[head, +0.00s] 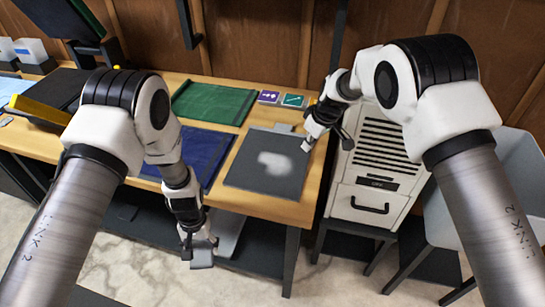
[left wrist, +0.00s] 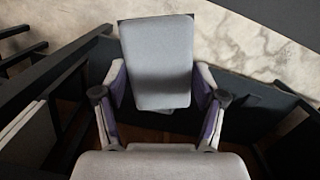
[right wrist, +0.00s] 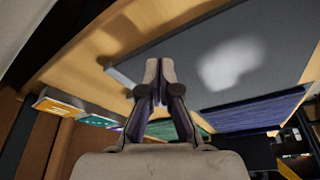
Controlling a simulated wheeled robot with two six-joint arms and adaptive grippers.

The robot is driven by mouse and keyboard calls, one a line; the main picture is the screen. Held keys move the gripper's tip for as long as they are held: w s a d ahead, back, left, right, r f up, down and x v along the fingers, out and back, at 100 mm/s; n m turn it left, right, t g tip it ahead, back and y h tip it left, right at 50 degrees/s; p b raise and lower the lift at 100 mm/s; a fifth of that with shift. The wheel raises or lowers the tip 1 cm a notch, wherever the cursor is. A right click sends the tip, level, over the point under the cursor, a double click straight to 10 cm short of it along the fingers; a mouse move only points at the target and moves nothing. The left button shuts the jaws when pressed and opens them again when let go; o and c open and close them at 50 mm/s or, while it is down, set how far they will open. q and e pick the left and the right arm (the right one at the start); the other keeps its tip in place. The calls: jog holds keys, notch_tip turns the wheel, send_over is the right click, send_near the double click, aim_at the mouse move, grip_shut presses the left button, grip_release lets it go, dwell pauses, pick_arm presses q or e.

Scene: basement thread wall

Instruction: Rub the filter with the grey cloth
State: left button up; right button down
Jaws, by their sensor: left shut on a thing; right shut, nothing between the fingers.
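The filter (head: 240,180) is a flat dark grey panel with a whitish patch (head: 276,162) in its middle and a small light tab at its back edge. It lies near the table's right end and also shows in the right wrist view (right wrist: 265,75). My left gripper (head: 200,243) is shut on the grey cloth (head: 201,259), a flat rectangular pad in the left wrist view (left wrist: 157,60). It holds the cloth in front of the table's front edge, apart from the filter. My right gripper (head: 306,146) is shut and empty by the filter's back right edge; whether it touches is unclear.
A blue mat (head: 202,152) lies left of the filter and a green mat (head: 213,103) behind it. Small purple (head: 269,97) and teal (head: 293,100) cards lie at the back. A white cabinet (head: 375,170) and a grey bin (head: 518,165) stand right of the table (head: 255,210).

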pick_arm(q)
jog(key=shift+f+b, duration=0.4)
jog(key=shift+f, duration=0.05)
pick_arm(e)
jog(key=shift+f, duration=0.85)
pick_arm(q)
notch_tip(320, 180, up, 4)
jog(key=p, duration=0.4)
jog(key=shift+r, duration=0.25)
pick_arm(e)
notch_tip(320, 180, up, 6)
jog(key=shift+r, duration=0.1)
